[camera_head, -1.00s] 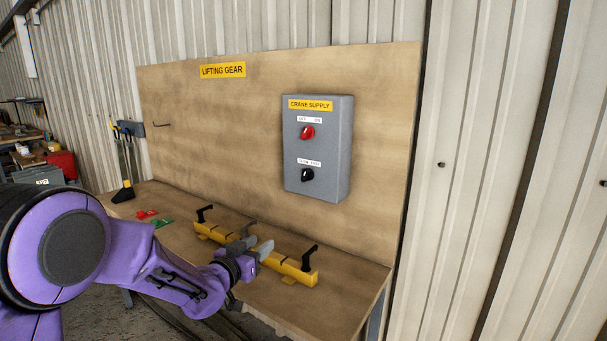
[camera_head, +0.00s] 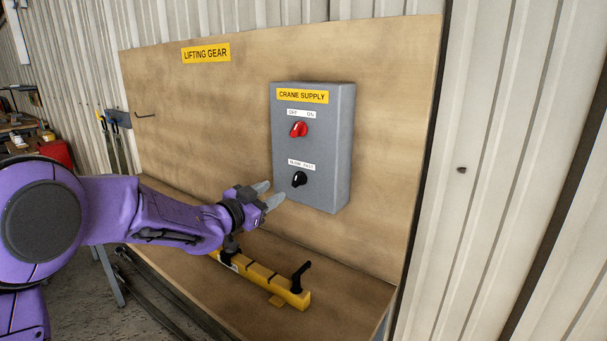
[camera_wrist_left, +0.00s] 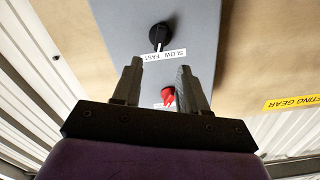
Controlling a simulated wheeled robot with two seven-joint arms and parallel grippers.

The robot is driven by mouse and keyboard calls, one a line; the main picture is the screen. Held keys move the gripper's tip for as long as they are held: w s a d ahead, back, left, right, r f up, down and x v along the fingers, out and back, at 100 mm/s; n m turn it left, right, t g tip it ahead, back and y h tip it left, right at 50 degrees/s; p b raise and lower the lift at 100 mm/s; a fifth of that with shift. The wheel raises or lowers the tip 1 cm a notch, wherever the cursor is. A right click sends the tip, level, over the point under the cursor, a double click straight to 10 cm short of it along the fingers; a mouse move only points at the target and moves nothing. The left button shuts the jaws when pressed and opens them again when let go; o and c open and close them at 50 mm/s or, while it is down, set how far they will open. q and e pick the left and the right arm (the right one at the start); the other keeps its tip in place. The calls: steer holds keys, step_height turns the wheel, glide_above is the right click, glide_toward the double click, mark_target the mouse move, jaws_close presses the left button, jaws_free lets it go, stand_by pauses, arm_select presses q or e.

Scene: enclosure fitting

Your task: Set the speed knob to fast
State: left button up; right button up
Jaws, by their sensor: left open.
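The grey crane supply box (camera_head: 335,150) is mounted on the wooden board. The black speed knob (camera_head: 299,179) is on its lower front, under a small label reading SLOW and FAST; its exact setting is too small to tell. The knob also shows in the left wrist view (camera_wrist_left: 159,35), with the label beside it. The red OFF/ON knob (camera_head: 298,129) is above it. My left gripper (camera_head: 268,194) is open and empty, just left of the box's lower part and apart from the black knob. In the left wrist view its fingers (camera_wrist_left: 157,88) are spread. My right gripper is not in view.
A yellow lifting beam (camera_head: 260,278) with black hooks lies on the bench (camera_head: 335,300) below my left gripper. The air in front of the box is clear.

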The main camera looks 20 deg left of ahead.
mark_target(297, 179)
arm_select(q)
steer(key=p+x, duration=0.2)
steer(key=x, duration=0.3)
steer(key=p+x, duration=0.2)
steer(key=x, duration=0.3)
steer(key=shift+w+d+r, duration=0.1)
steer(key=shift+d+r, duration=0.1)
steer(key=shift+d, duration=0.05)
steer(key=shift+r, duration=0.1)
jaws_close()
steer(key=m+b, duration=0.1)
steer(key=b, duration=0.1)
steer(key=shift+d+f+m+b, duration=0.1)
steer(key=shift+f+m+b, duration=0.2)
steer(key=shift+f+m, duration=0.1)
steer(key=shift+r+m, duration=0.2)
steer(key=shift+m, duration=0.1)
jaws_free()
steer(key=shift+r, duration=0.1)
